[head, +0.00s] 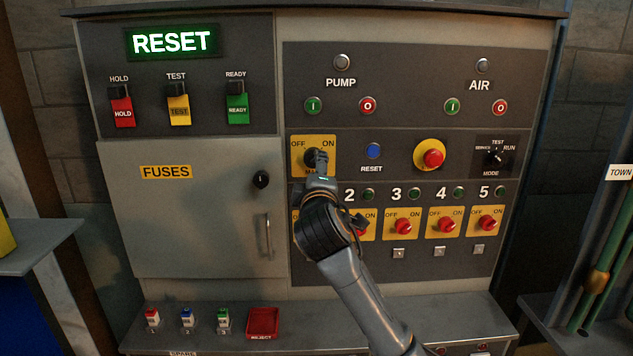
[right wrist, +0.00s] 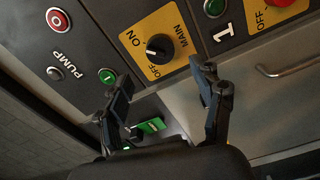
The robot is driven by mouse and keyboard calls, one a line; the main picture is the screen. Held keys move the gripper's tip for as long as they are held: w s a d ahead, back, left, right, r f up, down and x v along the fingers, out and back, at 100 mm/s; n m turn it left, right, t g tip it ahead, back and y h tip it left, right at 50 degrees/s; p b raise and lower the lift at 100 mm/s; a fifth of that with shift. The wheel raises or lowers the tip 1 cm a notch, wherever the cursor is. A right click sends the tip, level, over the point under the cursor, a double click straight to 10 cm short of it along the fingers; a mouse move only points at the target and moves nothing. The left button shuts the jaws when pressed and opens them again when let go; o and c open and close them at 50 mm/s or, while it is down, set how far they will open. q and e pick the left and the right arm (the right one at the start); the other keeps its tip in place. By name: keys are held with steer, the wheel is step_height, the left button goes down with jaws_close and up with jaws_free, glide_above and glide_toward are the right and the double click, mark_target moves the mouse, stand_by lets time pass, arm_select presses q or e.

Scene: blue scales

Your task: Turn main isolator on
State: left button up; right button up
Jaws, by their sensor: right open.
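The main isolator is a black rotary knob on a yellow plate (head: 299,146) with OFF at upper left and ON at upper right. In the head view my right gripper (head: 318,168) is in front of it and hides much of the knob. In the right wrist view the black knob (right wrist: 160,48) shows whole, with a small white mark on its face. My left gripper is not in view.
A row of red rotary switches (head: 403,226) sits just below, partly behind my right arm. A blue reset button (head: 374,151) and a red emergency button (head: 433,158) are to the right. The fuses door (head: 190,230) is shut. A lit RESET sign (head: 171,42) is at top left.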

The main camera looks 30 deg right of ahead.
steer(key=v, duration=0.3)
steer(key=shift+s+a, duration=0.15)
steer(key=shift+s, duration=0.15)
